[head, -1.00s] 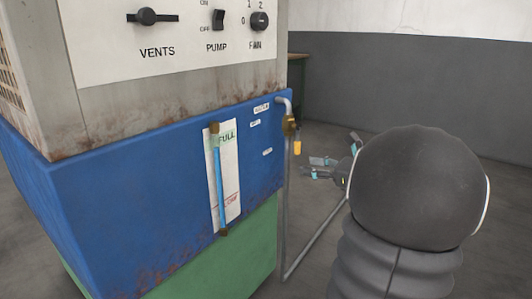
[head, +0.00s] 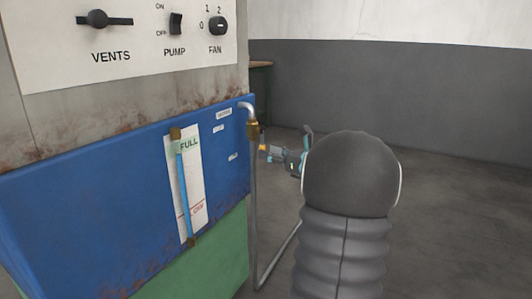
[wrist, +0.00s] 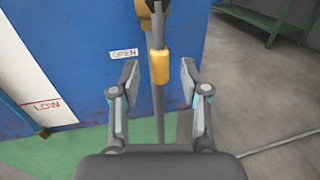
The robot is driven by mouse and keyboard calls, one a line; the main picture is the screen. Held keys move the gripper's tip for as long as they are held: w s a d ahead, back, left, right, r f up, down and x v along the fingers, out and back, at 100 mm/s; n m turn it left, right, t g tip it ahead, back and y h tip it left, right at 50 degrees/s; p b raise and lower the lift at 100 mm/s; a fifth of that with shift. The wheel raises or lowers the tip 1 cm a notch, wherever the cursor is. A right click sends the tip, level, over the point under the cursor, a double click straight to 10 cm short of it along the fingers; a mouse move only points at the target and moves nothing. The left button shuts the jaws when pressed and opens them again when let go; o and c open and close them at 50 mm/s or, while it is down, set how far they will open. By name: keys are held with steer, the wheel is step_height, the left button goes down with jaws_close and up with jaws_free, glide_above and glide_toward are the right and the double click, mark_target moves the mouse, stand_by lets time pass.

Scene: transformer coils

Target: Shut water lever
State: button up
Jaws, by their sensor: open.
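The yellow water lever (wrist: 160,68) hangs down along the grey pipe in the wrist view, beside a label reading OPEN (wrist: 124,54). In the head view, a small part of the lever (head: 263,148) shows below the brass valve (head: 253,129) on the pipe. My gripper (wrist: 159,75) is open, with one finger on each side of the lever. I see gaps on both sides and cannot tell how deep the lever sits between the fingers. In the head view my gripper (head: 271,154) is at the lever, partly hidden behind my arm.
The blue tank (head: 90,190) carries a gauge marked FULL and LOW (head: 190,185). The control panel (head: 70,40) above has VENTS, PUMP and FAN controls. The grey pipe (head: 256,215) runs down and bends along the floor. A green table (wrist: 275,22) stands behind. Floor right is clear.

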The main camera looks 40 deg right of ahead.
steer(key=shift+w+a, duration=0.25)
steer(key=shift+w, duration=1)
jaws_close()
